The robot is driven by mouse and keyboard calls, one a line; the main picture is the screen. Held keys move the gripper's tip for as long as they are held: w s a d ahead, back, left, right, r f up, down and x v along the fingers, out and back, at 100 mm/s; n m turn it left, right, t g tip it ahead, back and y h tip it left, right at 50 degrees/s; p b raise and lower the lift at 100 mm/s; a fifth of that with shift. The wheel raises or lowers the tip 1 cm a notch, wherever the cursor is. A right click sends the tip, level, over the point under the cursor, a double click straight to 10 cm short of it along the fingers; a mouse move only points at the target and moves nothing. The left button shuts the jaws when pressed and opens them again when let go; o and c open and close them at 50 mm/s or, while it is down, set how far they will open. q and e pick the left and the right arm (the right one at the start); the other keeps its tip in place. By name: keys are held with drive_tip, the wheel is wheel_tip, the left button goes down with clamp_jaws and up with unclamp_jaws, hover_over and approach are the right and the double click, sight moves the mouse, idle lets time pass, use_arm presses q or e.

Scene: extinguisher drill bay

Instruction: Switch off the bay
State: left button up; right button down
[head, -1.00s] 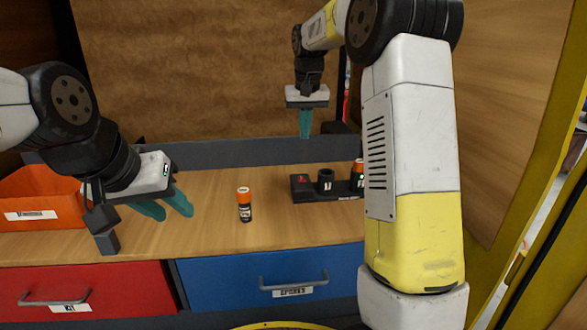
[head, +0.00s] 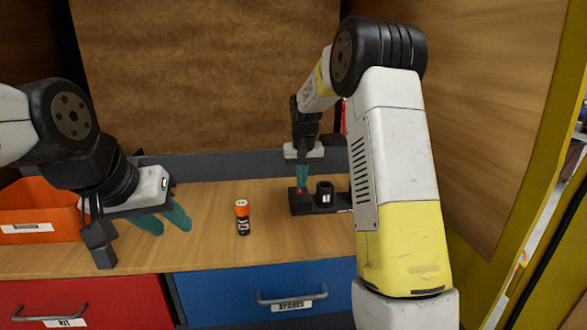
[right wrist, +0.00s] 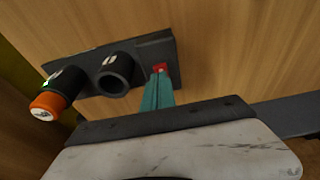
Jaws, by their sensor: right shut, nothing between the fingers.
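A dark block (head: 330,206) stands toward the back of the counter, with a red switch (head: 301,190) at its left end. The block (right wrist: 172,55) and the switch (right wrist: 160,68) also show in the right wrist view. My right gripper (head: 302,186) is shut and empty, pointing down with its teal fingertips at the switch. The fingertips (right wrist: 159,78) partly cover the switch in the right wrist view; I cannot tell whether they press it. My left gripper (head: 168,221) is open and empty above the counter at the left.
The block has an empty black socket (head: 324,192) and one holding an orange-capped canister (right wrist: 50,103), hidden by my right arm in the head view. Another orange-capped canister (head: 242,217) stands mid-counter. An orange bin (head: 40,209) sits left. Red (head: 95,303) and blue (head: 230,290) drawers are shut.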

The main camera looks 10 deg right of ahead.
drive_tip(key=shift+f, duration=0.4)
drive_tip(key=shift+s+f, duration=0.35)
drive_tip(key=shift+f, duration=0.15)
drive_tip(key=shift+r, duration=0.1)
drive_tip(key=shift+w, duration=0.15)
drive_tip(key=shift+w+r, duration=0.2)
drive_tip(key=shift+w, duration=0.5)
